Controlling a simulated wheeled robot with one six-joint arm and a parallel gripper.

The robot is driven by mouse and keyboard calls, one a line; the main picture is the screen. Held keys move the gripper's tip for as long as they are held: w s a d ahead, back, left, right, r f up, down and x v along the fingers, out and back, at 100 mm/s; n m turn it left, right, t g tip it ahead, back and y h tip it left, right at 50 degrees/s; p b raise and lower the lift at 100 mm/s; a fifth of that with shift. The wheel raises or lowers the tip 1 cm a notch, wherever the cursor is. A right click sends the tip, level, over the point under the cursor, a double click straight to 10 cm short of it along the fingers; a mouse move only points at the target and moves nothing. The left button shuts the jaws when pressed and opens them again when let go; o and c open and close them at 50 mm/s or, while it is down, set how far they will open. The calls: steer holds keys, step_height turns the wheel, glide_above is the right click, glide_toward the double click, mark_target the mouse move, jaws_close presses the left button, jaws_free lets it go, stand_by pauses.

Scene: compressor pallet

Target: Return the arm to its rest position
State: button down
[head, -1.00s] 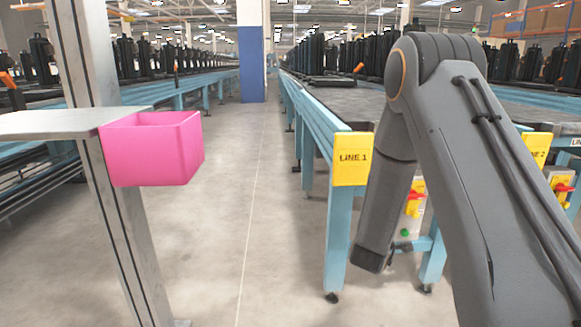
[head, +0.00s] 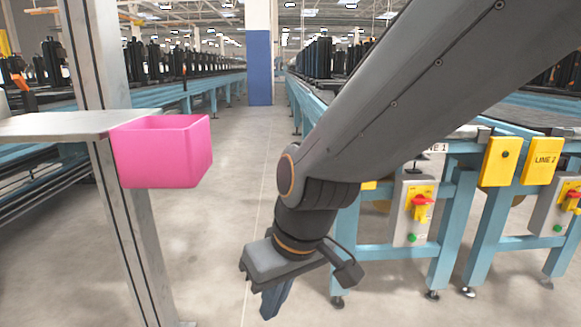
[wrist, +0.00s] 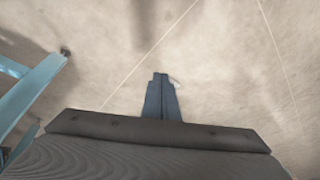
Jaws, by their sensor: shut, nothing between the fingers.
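My arm (head: 400,100) reaches in from the upper right of the head view and bends down at its elbow. My gripper (head: 270,308) hangs below the wrist, near the bottom middle, pointing at the floor. In the wrist view my gripper's fingers (wrist: 159,78) are together, with nothing held, over bare concrete. The gripper is apart from the pink bin and from the line frames.
A pink open bin (head: 165,155) hangs by a grey shelf (head: 60,124) on a metal post (head: 125,220) at left. Blue conveyor frames with red-knobbed switch boxes (head: 412,212) and yellow signs (head: 541,160) stand at right. The aisle floor (head: 215,270) is clear.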

steer(key=s+d+r+m+g, duration=0.1)
steer(key=s+d+r+g, duration=0.1)
steer(key=s, duration=0.7)
steer(key=d+r+m+h+p, duration=0.1)
steer(key=d+r+m+p, duration=0.2)
steer(key=d+r+p, duration=0.7)
steer(key=d+r+m+h+p, duration=0.1)
steer(key=d+r+m+p, duration=0.2)
steer(key=d+r+p, duration=0.7)
step_height(320, 180, up, 5)
steer(key=p, duration=1.4)
steer(key=shift+d+r+h+p, duration=0.2)
steer(key=shift+h+p, duration=0.2)
steer(key=shift+d, duration=0.1)
